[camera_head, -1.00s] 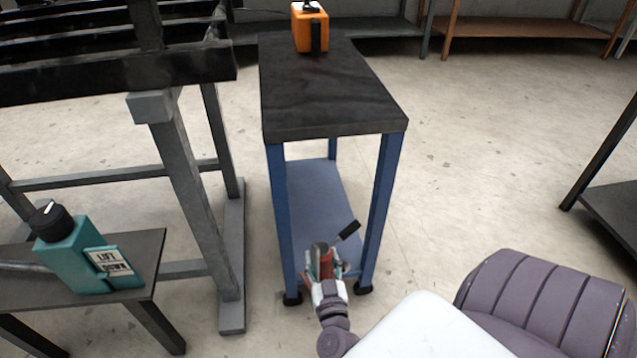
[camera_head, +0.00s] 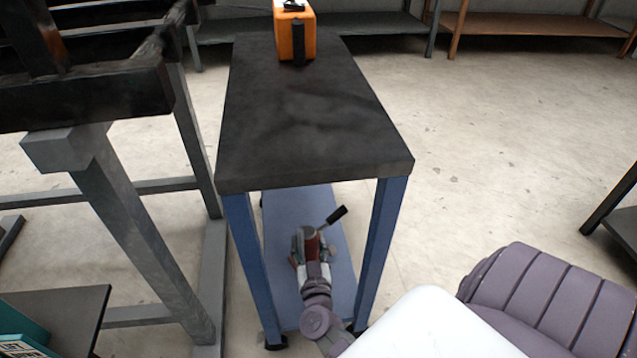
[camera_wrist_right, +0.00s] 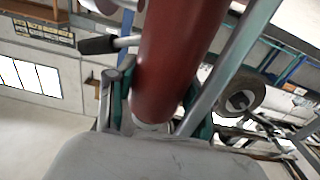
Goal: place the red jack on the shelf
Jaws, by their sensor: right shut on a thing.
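The red jack (camera_head: 313,243) is a dark red cylinder with a black-tipped handle sticking out to the upper right. My right gripper (camera_head: 312,262) is shut on it. Jack and gripper are seen over the blue lower shelf (camera_head: 330,200) of the cart, between its front legs and below the black top. I cannot tell whether the jack touches the shelf. In the right wrist view the red cylinder (camera_wrist_right: 175,60) stands between the gripper fingers (camera_wrist_right: 155,110), with its black handle grip to the left. My left gripper is not in view.
The cart's black top (camera_head: 310,120) lies above the gripper, with an orange device (camera_head: 294,32) at its far end. Blue front legs (camera_head: 378,240) flank my arm. A grey steel frame (camera_head: 140,230) stands close on the left.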

